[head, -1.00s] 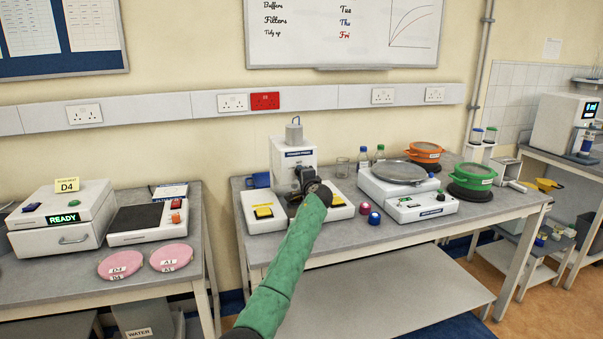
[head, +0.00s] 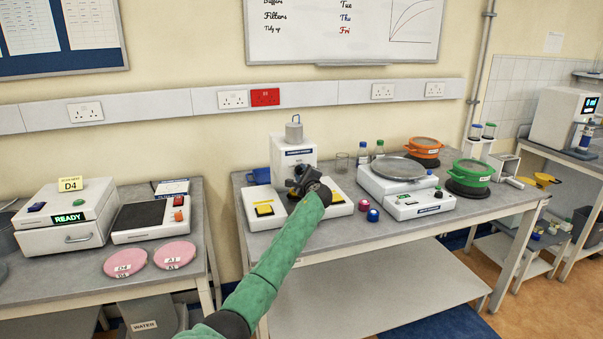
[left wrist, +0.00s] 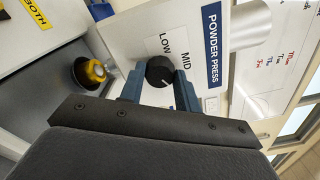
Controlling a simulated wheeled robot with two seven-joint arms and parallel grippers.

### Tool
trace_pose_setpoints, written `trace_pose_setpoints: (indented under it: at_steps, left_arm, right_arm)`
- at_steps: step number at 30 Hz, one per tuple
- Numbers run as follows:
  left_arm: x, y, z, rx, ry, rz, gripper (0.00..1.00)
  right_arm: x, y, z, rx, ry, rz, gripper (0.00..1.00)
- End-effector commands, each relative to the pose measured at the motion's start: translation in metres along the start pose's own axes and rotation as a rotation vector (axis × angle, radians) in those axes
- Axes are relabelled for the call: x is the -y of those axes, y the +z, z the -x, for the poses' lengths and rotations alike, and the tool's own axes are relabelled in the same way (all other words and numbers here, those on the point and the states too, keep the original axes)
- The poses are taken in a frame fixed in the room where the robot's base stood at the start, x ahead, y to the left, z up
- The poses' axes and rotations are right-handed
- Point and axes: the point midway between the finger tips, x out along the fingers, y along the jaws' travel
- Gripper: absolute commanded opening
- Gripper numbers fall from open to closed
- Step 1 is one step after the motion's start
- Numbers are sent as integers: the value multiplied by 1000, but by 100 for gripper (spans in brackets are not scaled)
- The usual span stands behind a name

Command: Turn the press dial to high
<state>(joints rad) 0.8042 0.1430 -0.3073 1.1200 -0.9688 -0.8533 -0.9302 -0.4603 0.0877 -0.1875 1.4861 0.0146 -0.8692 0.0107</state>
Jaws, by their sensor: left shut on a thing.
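The powder press (head: 281,158) is a white box on the middle bench, with a metal cylinder on top. Its round black dial (left wrist: 160,70) shows in the left wrist view on the white face, with LOW and MID printed beside it. A HIGH mark does not show. My left gripper (left wrist: 158,90) is shut on the dial, one blue-grey finger on each side. In the head view my left gripper (head: 304,180) hides the dial and part of the press front. My right gripper is not in view.
A left bench (head: 60,268) holds pink dishes (head: 125,263).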

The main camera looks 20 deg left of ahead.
Motion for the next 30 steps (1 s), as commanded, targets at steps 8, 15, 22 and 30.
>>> trace_pose_setpoints:
  at_steps: [8, 15, 22, 30]
  left_arm:
    - [-1, -1, 0, -1, 1, -8, 10]
    - [-1, 0, 0, -1, 1, -7, 50]
    - [0, 0, 0, 0, 0, -7, 54]
    - [-2, -2, 15, -1, -1, -5, 54]
  right_arm:
    - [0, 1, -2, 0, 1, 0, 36]
    - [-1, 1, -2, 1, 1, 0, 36]
    - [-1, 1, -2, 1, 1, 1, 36]
    - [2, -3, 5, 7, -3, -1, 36]
